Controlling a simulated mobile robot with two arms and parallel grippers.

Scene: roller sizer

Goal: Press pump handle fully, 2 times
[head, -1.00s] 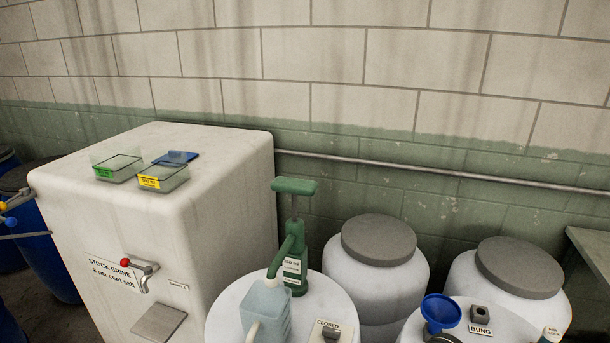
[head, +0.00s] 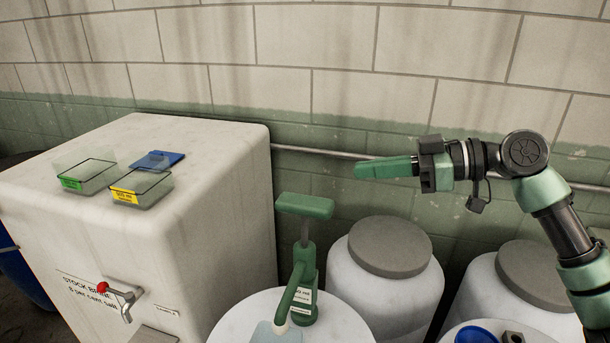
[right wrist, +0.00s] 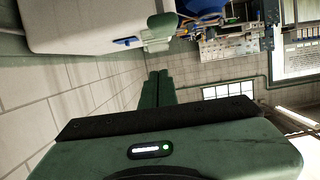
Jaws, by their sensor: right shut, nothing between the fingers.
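The green pump handle (head: 304,206) is a T-shaped bar on top of a green pump body (head: 303,292). It stands raised, with a length of bare rod showing below it. The pump sits on a white drum (head: 345,325), its spout pointing down at the front left. My right gripper (head: 360,170) is shut and empty. It points left in the head view, higher in the picture than the handle and to its right, apart from it. Its closed green fingers also show in the right wrist view (right wrist: 157,85). My left gripper is not in view.
A big white tank (head: 230,210) with a red-knobbed tap (head: 104,287) stands to the left, small trays (head: 142,189) on top. Grey-lidded drums (head: 388,248) stand right of the pump. A pipe (head: 315,152) runs along the wall behind.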

